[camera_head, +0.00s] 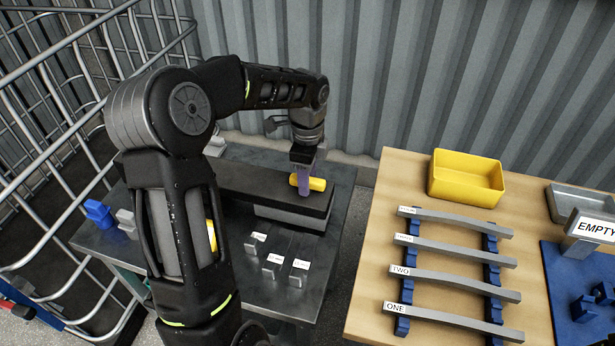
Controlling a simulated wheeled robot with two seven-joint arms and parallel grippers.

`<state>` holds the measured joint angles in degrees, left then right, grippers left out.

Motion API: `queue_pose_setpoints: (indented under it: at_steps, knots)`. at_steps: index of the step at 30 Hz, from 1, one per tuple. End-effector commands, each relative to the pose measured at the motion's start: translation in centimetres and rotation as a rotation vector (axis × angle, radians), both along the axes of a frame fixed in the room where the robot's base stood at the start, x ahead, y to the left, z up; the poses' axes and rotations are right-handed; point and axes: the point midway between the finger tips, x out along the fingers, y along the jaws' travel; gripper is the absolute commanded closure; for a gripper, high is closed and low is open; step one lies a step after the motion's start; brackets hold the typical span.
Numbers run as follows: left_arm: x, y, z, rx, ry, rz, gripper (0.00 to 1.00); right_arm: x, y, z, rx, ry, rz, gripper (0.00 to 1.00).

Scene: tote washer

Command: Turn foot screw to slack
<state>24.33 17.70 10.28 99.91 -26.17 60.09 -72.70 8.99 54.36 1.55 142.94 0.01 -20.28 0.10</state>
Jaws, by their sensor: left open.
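My left arm comes in from the left and bends over a dark metal bench. My left gripper (303,182) points down over a long black block (250,186) on that bench. A yellow cylindrical piece (318,184) lies at the far right end of the block, right at the gripper's purple fingers. The gripper is open; whether the fingers touch the yellow piece cannot be told. No part is clearly recognisable as a foot screw; the arm hides part of the bench. My right gripper is not in view.
Several small labelled grey blocks (273,265) stand at the bench front. A blue part (98,213) sits at its left. A wire cage (50,130) rises left. The wooden table (375,255) at right holds labelled grey bars (455,312), a yellow bin (466,180) and an "EMPTY" sign (592,227).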

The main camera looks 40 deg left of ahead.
Motion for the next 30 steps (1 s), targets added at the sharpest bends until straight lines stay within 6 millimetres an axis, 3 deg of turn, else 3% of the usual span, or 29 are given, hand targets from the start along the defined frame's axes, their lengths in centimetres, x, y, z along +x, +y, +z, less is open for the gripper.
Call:
queue_pose_setpoints:
  at_steps: [10,27,30]
  knots:
    - [-0.01,-0.01,-0.68,0.0,0.0,-0.001,0.55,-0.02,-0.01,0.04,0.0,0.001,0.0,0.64]
    - [-0.01,-0.01,-0.63,0.0,0.0,0.0,1.0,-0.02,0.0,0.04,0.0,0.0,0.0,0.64]
    - [-0.01,-0.01,-0.63,0.0,0.0,0.0,1.0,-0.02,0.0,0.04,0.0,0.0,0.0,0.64]
